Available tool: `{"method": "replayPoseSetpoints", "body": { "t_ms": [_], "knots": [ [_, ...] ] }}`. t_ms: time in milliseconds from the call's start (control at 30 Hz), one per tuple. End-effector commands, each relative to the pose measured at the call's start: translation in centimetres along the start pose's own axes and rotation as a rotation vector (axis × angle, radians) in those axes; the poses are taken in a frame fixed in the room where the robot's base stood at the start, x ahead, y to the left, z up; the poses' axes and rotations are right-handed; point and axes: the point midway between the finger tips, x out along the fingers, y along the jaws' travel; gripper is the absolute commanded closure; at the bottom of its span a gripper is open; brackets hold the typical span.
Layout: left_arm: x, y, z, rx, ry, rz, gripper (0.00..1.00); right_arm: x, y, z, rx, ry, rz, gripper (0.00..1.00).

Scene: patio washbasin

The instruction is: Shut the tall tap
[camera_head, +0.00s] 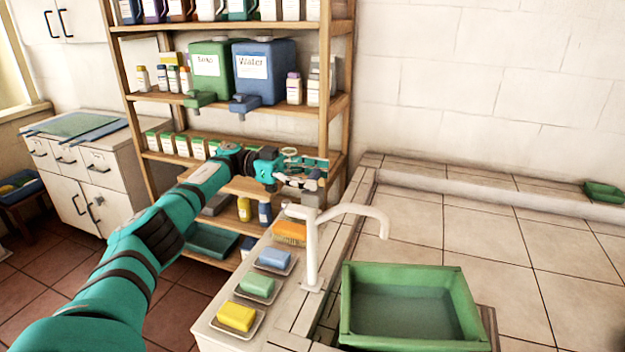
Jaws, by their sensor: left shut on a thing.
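The tall white tap (312,250) stands upright at the left edge of the tiled counter. Its curved spout (372,214) reaches right over the green basin (463,310). I see no clear stream of water from the spout. My left gripper (318,176) is at the top of the tap, with its fingers closed around the tap's top part, where the handle would be. The fingers hide most of that part, so its angle cannot be told. My right gripper is not in view.
Soap bars on dishes, among them a yellow one (236,316) and a blue one (275,257), line the ledge left of the tap. A wooden shelf (342,60) with jugs and bottles stands behind. The counter (560,275) to the right is mostly clear.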

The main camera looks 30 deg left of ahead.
Motion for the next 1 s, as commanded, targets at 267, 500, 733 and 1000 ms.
{"method": "replayPoseSetpoints", "body": {
  "t_ms": [267, 500, 733, 1000],
  "knots": [
    [0.0, 0.0, -0.2, 0.002, 0.003, 0.001, 0.38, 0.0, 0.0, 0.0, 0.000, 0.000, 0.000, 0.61],
    [0.0, 0.0, -0.1, 0.002, 0.002, 0.000, 0.15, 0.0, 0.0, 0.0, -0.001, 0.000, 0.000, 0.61],
    [0.0, 0.0, -0.2, 0.002, 0.001, 0.000, 0.15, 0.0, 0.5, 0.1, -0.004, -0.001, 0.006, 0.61],
    [0.0, 0.0, -4.0, 0.007, 0.002, 0.000, 0.15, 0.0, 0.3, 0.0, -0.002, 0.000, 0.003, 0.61]
  ]
}}
